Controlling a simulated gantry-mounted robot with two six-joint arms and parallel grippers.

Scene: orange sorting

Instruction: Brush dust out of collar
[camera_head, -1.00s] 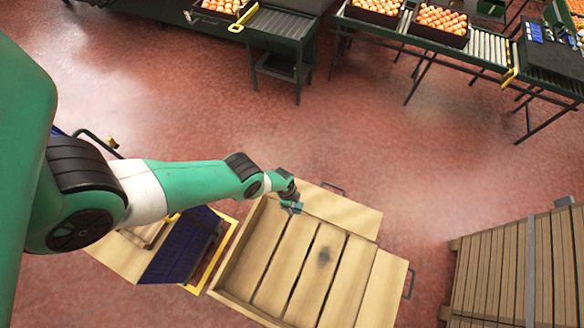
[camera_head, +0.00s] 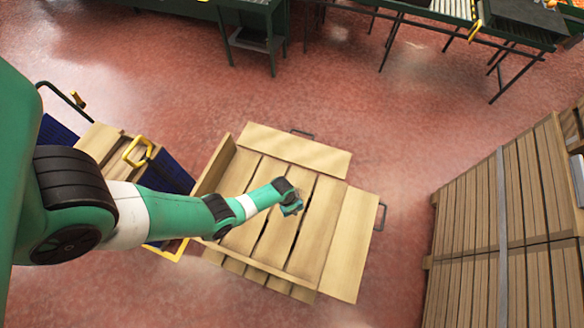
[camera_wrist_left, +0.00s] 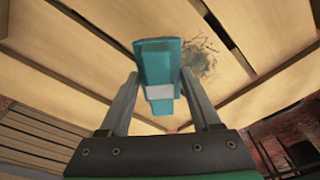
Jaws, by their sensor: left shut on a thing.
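The wooden collar (camera_head: 212,165) stands on the floor, with slats across its bottom and flat boards at its far and right sides. My left gripper (camera_head: 287,196) is over the slats. It is shut on a teal brush (camera_wrist_left: 155,62) with a pale band, which also shows small in the head view (camera_head: 292,208). In the wrist view a grey dust patch (camera_wrist_left: 203,58) lies on a slat just beside the brush. I cannot tell whether the brush touches the slat. In the head view the patch is not clearly visible near the gripper. My right gripper is out of view.
A large slatted wooden crate (camera_head: 475,220) stands at the right. A blue and yellow cart (camera_head: 165,172) is left of the collar, under my arm. Green conveyor tables (camera_head: 250,42) are at the back. Red floor (camera_head: 370,110) between is clear.

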